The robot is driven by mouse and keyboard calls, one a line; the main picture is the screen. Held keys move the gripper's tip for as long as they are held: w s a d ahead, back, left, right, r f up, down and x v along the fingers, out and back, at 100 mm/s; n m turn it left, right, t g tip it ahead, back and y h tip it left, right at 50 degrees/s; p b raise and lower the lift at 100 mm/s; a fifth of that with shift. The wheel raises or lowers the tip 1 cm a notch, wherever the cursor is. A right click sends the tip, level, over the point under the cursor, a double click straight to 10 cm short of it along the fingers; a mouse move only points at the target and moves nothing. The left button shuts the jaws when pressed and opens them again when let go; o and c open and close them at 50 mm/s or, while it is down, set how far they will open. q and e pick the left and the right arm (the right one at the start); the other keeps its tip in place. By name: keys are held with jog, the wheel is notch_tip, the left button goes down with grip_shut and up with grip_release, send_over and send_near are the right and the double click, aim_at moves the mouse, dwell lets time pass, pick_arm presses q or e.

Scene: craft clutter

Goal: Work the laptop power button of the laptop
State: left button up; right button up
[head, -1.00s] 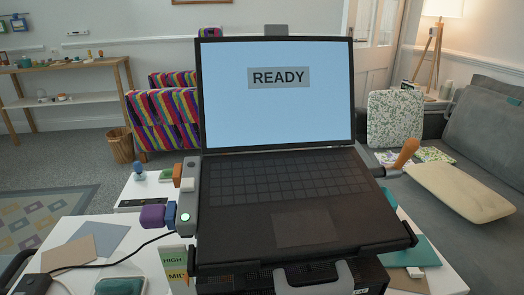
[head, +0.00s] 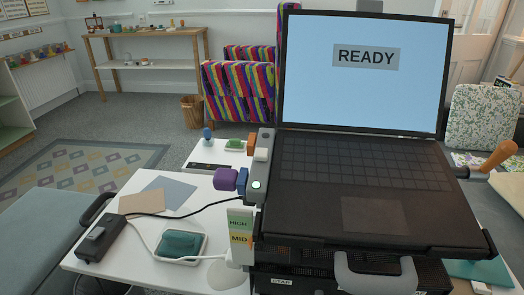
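The open laptop stands in the right half of the head view, its dark keyboard deck (head: 350,180) towards me. Its screen (head: 365,95) is light blue and reads READY. A grey strip (head: 265,152) runs along the deck's left side. It carries a small round button (head: 256,184) with a green-white glow and a pale block-shaped control (head: 262,154). No power mark is readable, so I cannot tell which control is the laptop power button. Neither of my grippers is in view.
The laptop rests on a dark unit with a grey handle (head: 375,275). An orange-handled part (head: 498,156) sticks out at right. Purple (head: 226,179) and orange blocks sit at left. The white table (head: 150,228) holds cards, a cable, a black switch box (head: 100,240) and a teal pad (head: 181,244).

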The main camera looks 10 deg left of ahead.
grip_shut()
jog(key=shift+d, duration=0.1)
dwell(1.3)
